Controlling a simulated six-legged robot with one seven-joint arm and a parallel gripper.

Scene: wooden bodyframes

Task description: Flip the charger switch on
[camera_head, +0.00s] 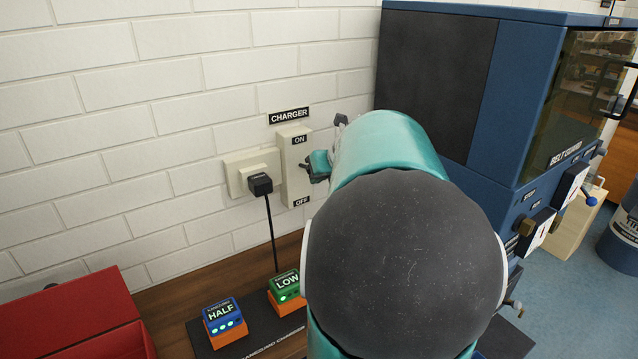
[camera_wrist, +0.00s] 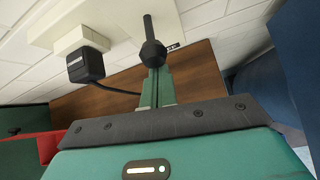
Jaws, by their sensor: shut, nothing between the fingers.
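The charger switch (camera_head: 290,150) is a cream plate on the brick wall, under a CHARGER sign, with ON at its top and OFF at its bottom. My gripper (camera_head: 316,166) is just right of the plate; my arm hides its right side and the lever in the head view. In the wrist view, a dark lever with a round knob (camera_wrist: 153,52) stands out from the cream plate. My gripper's fingers (camera_wrist: 156,76) are shut and empty, right at the knob; I cannot tell whether they touch it. The lever's setting is unclear.
A socket (camera_head: 236,174) with a black plug (camera_head: 260,184) and hanging cable is left of the switch. Below, blue HALF (camera_head: 222,315) and green LOW (camera_head: 286,284) blocks stand on a dark strip. A blue cabinet (camera_head: 450,90) stands right; a red box (camera_head: 80,320) lies lower left.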

